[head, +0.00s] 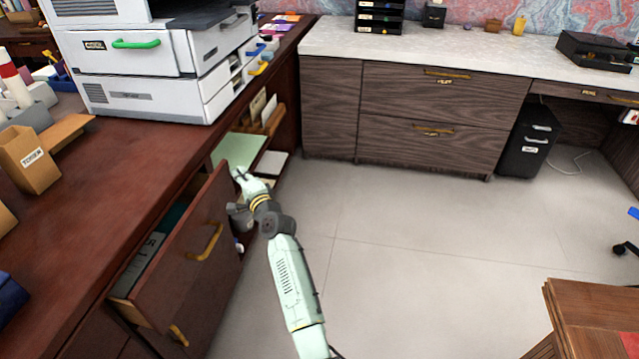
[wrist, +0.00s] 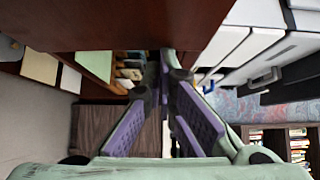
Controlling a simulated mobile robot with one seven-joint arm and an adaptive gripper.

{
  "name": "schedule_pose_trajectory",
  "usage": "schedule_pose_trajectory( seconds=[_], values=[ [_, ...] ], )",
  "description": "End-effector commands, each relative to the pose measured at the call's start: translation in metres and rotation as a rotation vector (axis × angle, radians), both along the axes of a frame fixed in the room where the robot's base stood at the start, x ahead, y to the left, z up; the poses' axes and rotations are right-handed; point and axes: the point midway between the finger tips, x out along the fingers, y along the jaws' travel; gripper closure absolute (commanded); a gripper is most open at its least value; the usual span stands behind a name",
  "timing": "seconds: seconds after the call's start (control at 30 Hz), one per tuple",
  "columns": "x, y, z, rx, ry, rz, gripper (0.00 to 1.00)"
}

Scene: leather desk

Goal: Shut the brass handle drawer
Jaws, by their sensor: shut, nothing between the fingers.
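The dark red-brown drawer (head: 190,265) with a brass handle (head: 206,242) stands pulled out from the long desk at the left in the head view. Files or binders (head: 152,250) show inside it. My gripper (head: 240,175) is just beyond the drawer front's far upper corner, by the open shelf. Its fingers are shut and empty; the purple-padded fingers also show in the wrist view (wrist: 164,60). Whether the gripper touches the drawer front cannot be told. In the wrist view, a red-brown wooden panel (wrist: 120,25) fills the top, and the brass handle is not visible.
Another brass handle (head: 178,335) shows below the drawer. A white printer (head: 150,60) stands on the desk. Open shelves with papers (head: 240,150) lie beyond my gripper. Grey wood drawers (head: 430,100) stand shut at the back.

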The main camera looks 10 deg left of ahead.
Motion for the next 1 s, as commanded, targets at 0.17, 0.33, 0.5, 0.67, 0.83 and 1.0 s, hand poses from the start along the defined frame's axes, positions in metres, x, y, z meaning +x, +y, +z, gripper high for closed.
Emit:
schedule_pose_trajectory(
  seconds=[0.17,0.33,0.5,0.67,0.83,1.0],
  values=[
    [0.000,0.037,0.002,0.000,0.000,0.004,1.00],
    [0.002,0.061,0.001,0.000,0.000,0.003,1.00],
    [0.003,0.074,0.001,0.000,0.000,0.001,1.00],
    [0.003,0.078,0.000,0.000,0.000,0.000,1.00],
    [0.002,0.080,0.000,0.000,0.000,0.001,1.00],
    [0.002,0.080,0.000,-0.001,-0.001,0.003,1.00]
  ],
)
